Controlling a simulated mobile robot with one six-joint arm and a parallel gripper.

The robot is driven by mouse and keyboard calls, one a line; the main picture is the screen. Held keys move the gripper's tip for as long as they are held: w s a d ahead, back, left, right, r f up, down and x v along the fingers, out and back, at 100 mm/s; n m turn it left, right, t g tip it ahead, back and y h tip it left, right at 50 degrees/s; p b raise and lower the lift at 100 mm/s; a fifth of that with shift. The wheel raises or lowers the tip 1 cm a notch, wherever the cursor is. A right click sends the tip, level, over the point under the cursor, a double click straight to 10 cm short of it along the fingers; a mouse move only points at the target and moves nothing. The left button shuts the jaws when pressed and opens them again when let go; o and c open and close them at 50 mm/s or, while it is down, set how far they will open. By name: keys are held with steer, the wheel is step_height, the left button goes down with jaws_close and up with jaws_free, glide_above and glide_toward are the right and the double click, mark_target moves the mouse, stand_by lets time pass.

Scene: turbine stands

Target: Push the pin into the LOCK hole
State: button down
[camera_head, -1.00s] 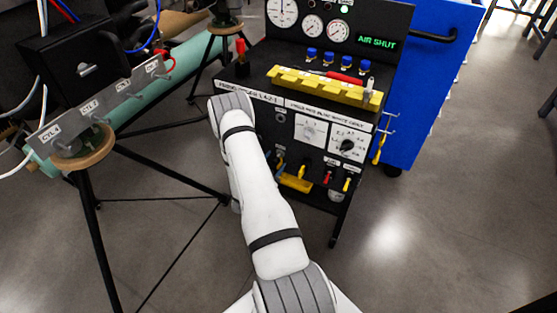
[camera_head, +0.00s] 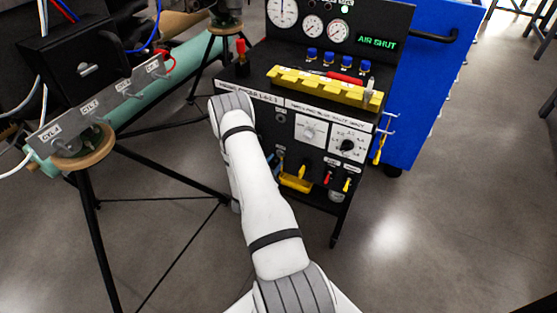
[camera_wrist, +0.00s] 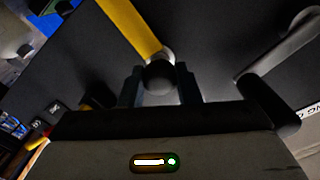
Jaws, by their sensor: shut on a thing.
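In the wrist view my gripper (camera_wrist: 160,88) has its two dark fingers on either side of a dark round knob (camera_wrist: 160,77), which looks like the head of the pin. The gripper is shut on it. A yellow bar (camera_wrist: 132,25) runs from behind the knob to the upper left; I cannot tell whether they are joined. The pin's shaft and the LOCK hole cannot be made out. In the head view my arm reaches to the left front of the black gauge panel stand (camera_head: 262,88), and the gripper is hidden behind the arm.
The stand carries a yellow rack (camera_head: 325,86), gauges (camera_head: 312,26), knobs and a small yellow bin (camera_head: 296,183). A blue cabinet (camera_head: 425,90) stands at right. Tripod stands with a bracket rail (camera_head: 95,107) are at left. Floor (camera_head: 440,240) at lower right is clear.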

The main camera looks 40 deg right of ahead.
steer(key=shift+s+a, duration=0.25)
steer(key=shift+a, duration=0.45)
steer(key=p+v, duration=0.1)
steer(key=v, duration=0.6)
stand_by(0.9)
